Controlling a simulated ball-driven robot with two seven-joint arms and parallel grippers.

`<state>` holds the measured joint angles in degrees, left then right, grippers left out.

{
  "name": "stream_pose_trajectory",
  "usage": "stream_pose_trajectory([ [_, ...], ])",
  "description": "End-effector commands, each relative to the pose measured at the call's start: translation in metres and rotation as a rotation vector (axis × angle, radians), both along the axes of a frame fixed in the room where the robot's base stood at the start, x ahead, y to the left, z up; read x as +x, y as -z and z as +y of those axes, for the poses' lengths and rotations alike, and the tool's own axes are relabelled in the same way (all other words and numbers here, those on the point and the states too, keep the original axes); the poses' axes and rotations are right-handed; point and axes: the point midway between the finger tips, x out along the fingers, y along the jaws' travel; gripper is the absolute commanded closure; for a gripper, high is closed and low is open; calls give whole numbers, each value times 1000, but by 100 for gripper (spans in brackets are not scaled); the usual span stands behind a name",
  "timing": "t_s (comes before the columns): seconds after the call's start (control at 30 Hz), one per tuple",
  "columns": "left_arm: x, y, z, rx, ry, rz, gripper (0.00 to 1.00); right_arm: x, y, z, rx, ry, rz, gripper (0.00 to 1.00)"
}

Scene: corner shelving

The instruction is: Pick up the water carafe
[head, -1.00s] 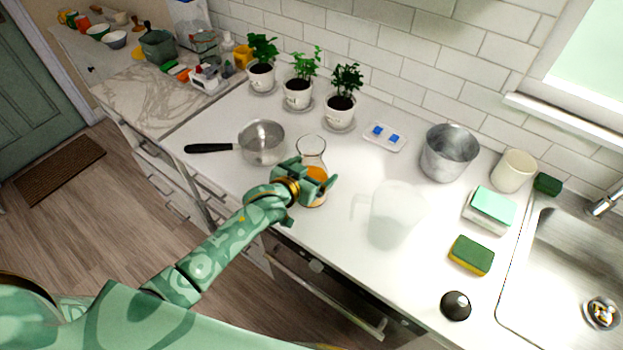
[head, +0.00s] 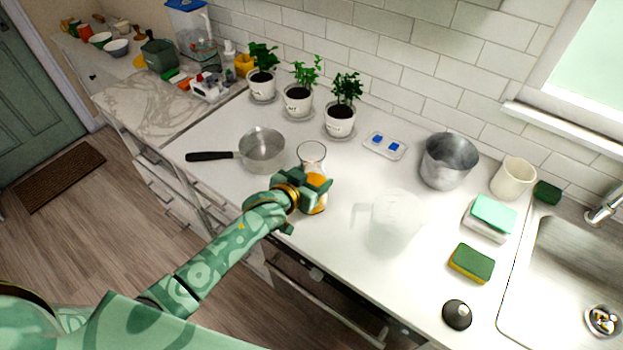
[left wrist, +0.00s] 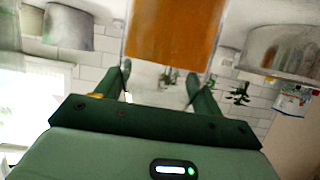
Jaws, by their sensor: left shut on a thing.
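The glass carafe (head: 312,156) with an orange-brown band stands upright on the white counter, near its front edge. My left gripper (head: 313,188) is shut on it around the orange band, and its fingers hide part of the glass. In the left wrist view the orange band (left wrist: 172,32) fills the top middle, with the green fingers (left wrist: 158,82) on either side of it. I cannot tell whether the carafe's base touches the counter. My right gripper is not in view.
A saucepan (head: 262,151) stands left of the carafe, and a clear pitcher (head: 393,222) stands to its right. Potted plants (head: 340,119) line the wall behind. A metal pot (head: 447,161), sponges (head: 471,263) and the sink (head: 565,270) lie farther right.

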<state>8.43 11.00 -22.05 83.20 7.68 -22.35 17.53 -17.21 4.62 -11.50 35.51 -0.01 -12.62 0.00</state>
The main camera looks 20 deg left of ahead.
Motion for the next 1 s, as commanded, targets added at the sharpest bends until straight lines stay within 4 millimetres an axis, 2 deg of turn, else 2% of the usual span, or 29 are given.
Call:
stream_pose_trajectory([
  [0.27, 2, -30, 0, -4, 1, -9, 88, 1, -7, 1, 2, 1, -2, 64],
  [0.8, -51, -90, 2, -3, 1, -7, 88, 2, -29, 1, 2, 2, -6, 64],
  [1.0, -79, -99, 4, -4, 0, -6, 88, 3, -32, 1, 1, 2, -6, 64],
])
